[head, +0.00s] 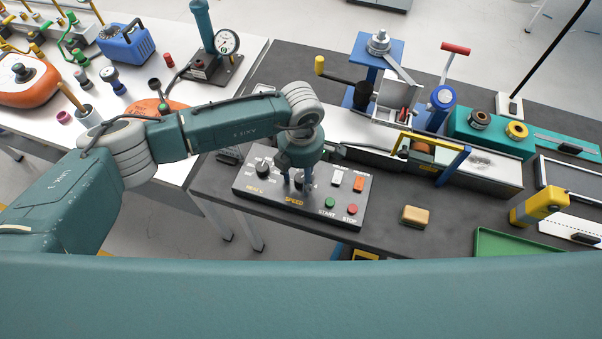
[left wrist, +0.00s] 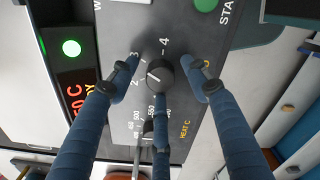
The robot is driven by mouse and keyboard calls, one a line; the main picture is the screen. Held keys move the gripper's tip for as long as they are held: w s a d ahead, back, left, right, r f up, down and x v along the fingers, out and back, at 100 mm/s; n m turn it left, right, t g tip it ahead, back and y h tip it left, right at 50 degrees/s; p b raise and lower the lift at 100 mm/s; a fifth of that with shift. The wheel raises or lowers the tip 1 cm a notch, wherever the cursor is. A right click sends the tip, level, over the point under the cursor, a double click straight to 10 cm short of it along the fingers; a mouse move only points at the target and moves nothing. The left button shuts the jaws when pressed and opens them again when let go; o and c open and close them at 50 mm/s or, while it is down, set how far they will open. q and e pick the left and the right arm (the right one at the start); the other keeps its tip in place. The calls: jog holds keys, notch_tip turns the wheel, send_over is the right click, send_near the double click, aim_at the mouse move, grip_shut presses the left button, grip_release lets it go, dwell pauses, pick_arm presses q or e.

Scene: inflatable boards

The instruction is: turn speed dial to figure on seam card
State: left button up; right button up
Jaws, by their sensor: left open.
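The grey control panel (head: 258,198) lies on the dark bench; it also shows in the left wrist view (left wrist: 119,18). My left gripper (head: 299,187) points down over its speed dial, which it mostly hides in the head view. In the left wrist view the black speed dial (left wrist: 160,76) sits between the spread blue fingers of my open gripper (left wrist: 163,92). I cannot tell whether any finger touches it. Its white mark points to the upper left, seemingly between 2 and 3. I cannot make out a figure on any seam card. My right gripper is not in view.
The panel also has a heat dial (head: 264,171), a green start button (head: 330,203) and a red stop button (head: 352,209). A tan block (head: 415,216) lies to its right. Behind stands a seam machine with a yellow-and-blue frame (head: 452,165). A pressure gauge (head: 227,42) stands on the white table.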

pick_arm(q)
jog(key=c, duration=1.1)
jog(key=shift+c, duration=0.2)
jog(key=shift+f+n+b, duration=0.15)
jog(key=shift+n+b, duration=0.85)
jog(key=shift+b, duration=0.05)
jog(key=n+b, duration=0.2)
jog(key=n, duration=0.1)
jog(key=shift+b, duration=0.35)
jog(key=n+b, duration=0.2)
jog(key=n, duration=0.2)
jog(key=shift+n+b, duration=0.9)
jog(key=shift+n, duration=0.3)
jog(key=shift+r, duration=0.2)
jog(key=shift+n, duration=0.3)
